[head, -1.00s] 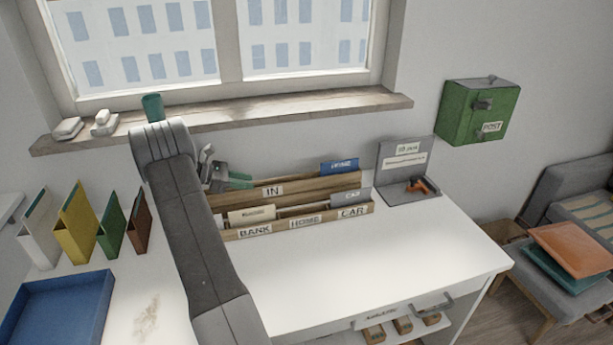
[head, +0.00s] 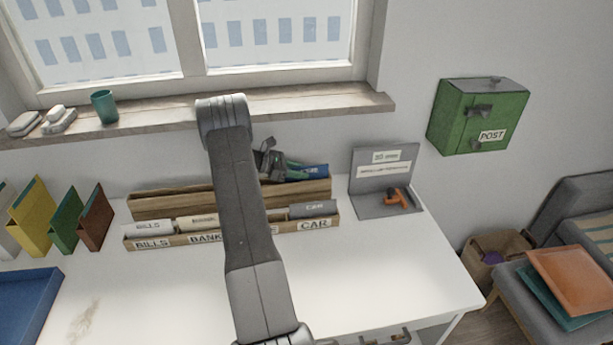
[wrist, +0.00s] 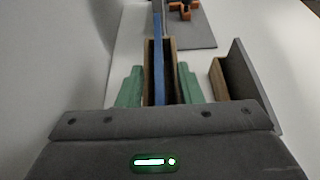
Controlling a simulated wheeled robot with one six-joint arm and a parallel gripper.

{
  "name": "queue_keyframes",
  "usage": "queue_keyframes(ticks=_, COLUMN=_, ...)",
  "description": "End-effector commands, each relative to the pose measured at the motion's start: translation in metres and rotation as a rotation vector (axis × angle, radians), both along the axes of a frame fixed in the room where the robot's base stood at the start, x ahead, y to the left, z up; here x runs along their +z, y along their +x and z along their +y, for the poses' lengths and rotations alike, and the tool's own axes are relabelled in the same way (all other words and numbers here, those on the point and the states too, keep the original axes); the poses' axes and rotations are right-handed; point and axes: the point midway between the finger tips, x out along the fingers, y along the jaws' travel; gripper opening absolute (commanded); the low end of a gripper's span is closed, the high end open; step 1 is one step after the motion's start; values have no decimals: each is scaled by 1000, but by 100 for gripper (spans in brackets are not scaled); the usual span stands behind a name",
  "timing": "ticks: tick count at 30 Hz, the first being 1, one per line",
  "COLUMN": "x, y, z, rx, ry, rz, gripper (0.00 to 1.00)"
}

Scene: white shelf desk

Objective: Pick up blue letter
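The blue letter (head: 316,170) stands on edge in the rear compartment of the wooden letter sorter (head: 160,207), at its right end. In the wrist view the blue letter (wrist: 159,60) is a thin upright strip between the sorter's wooden walls. My gripper (head: 296,172) is at the left end of the letter in the head view. In the wrist view its green fingers (wrist: 159,84) are apart, one on each side of the letter's line and of the sorter walls, with nothing clamped.
A grey letter (head: 313,208) stands in the front CAR slot, near my gripper; white letters fill the slots left. A grey stand with an orange-handled tool (head: 399,197) is to the right. The wall and window sill (head: 330,101) are behind.

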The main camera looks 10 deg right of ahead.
Motion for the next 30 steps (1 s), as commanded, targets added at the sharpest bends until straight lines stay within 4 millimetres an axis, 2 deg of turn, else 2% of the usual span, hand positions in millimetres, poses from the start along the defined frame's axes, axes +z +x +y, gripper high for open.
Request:
queue_keyframes(ticks=4, x=0, y=0, z=0, rx=1, ry=0, rz=0, gripper=33)
queue_keyframes(ticks=9, x=0, y=0, z=1, rx=0, ry=0, rz=0, gripper=0)
queue_keyframes(ticks=24, x=2, y=-2, z=1, rx=1, ry=0, rz=0, gripper=0)
queue_keyframes(ticks=29, x=8, y=-9, z=1, rx=1, ry=0, rz=-1, gripper=0)
queue_keyframes(ticks=30, x=15, y=-8, z=1, rx=1, ry=0, rz=-4, gripper=0)
